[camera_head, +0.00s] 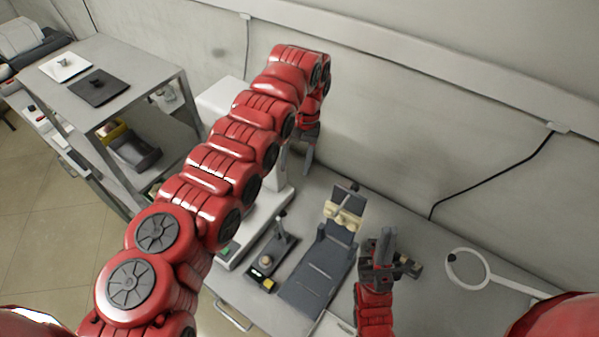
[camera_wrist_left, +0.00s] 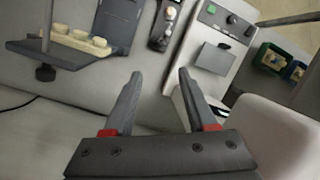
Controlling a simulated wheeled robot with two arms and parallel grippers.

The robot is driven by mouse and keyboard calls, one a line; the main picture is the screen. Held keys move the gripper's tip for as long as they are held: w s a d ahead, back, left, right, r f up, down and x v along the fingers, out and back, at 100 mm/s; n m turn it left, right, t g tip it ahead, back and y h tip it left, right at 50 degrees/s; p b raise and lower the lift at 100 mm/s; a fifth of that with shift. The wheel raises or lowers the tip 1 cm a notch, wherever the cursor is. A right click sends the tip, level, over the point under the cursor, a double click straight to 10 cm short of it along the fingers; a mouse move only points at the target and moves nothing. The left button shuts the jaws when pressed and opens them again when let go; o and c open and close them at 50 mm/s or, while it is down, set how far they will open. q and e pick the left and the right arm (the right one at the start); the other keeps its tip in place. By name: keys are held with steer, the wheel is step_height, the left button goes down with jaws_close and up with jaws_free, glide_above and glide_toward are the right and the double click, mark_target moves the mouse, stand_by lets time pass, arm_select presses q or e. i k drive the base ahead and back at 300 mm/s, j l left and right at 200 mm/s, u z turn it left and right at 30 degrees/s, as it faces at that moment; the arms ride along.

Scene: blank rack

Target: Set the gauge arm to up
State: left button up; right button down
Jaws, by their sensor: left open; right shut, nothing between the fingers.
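I cannot tell for sure which part is the gauge arm. A small dark device with an upright lever (camera_head: 283,228) stands on the bench, with a round knob and a yellow label on its base; part of it shows at the top of the left wrist view (camera_wrist_left: 163,28). A white machine (camera_wrist_left: 238,35) with a green button and a grey plate (camera_wrist_left: 213,58) stands beside it, mostly hidden by my left arm in the head view. My right gripper (camera_head: 388,245) is shut and empty, right of the grey rack.
A grey rack (camera_head: 318,268) holds several cream pieces (camera_head: 343,216). A white ring on an arm (camera_head: 468,283) lies at right. A grey shelf unit (camera_head: 130,62) stands at left with a white plate (camera_head: 66,67) and a dark plate (camera_head: 97,88). The wall closes the back.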

mark_target(283, 213)
steer(key=k, duration=1)
